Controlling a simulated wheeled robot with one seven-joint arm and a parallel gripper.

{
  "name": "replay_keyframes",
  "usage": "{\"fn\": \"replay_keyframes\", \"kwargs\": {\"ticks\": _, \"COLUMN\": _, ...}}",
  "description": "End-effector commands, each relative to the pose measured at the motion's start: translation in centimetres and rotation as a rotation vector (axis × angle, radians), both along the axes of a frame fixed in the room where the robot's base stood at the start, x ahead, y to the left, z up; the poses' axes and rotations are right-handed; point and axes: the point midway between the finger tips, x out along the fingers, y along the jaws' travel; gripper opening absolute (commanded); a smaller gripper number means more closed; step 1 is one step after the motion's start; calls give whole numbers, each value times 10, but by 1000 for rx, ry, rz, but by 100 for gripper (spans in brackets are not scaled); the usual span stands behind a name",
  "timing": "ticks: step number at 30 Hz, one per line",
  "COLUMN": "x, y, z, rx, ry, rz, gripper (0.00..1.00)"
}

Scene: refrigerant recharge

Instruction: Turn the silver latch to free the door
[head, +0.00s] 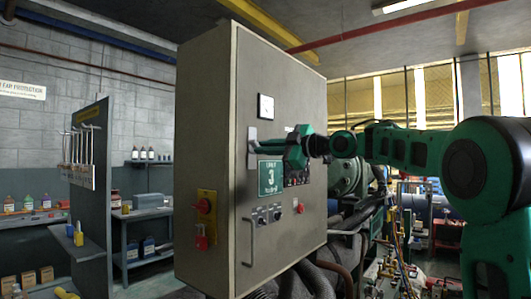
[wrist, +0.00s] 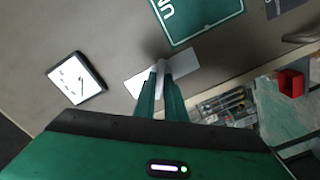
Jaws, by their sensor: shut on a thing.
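The grey cabinet door (head: 290,90) fills the middle of the head view and looks closed. The silver latch (head: 252,147) is on the door, just above the green unit 3 sign. In the wrist view its pale plate (wrist: 188,64) lies flat against the door, with a thin raised handle standing between my fingertips. My gripper (head: 281,148) reaches in from the right. Its two green fingers (wrist: 162,88) are closed on the latch handle. The fingers hide part of the latch.
A square gauge (head: 266,107) sits above the latch. Below are the green sign (head: 271,178), small switches, a vertical door handle (head: 250,243) and a red-and-yellow switch (head: 204,204) on the cabinet's side. Pipes and machinery crowd the right, under my arm.

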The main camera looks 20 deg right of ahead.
Motion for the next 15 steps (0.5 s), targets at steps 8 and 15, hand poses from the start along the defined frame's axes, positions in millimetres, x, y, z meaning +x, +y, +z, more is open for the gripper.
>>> {"fn": "replay_keyframes", "kwargs": {"ticks": 8, "x": 1, "y": -6, "z": 6, "rx": -189, "ry": -148, "rz": -14, "gripper": 0}}
{"fn": "replay_keyframes", "kwargs": {"ticks": 15, "x": 1, "y": -6, "z": 6, "rx": -199, "ry": -156, "rz": -14, "gripper": 0}}
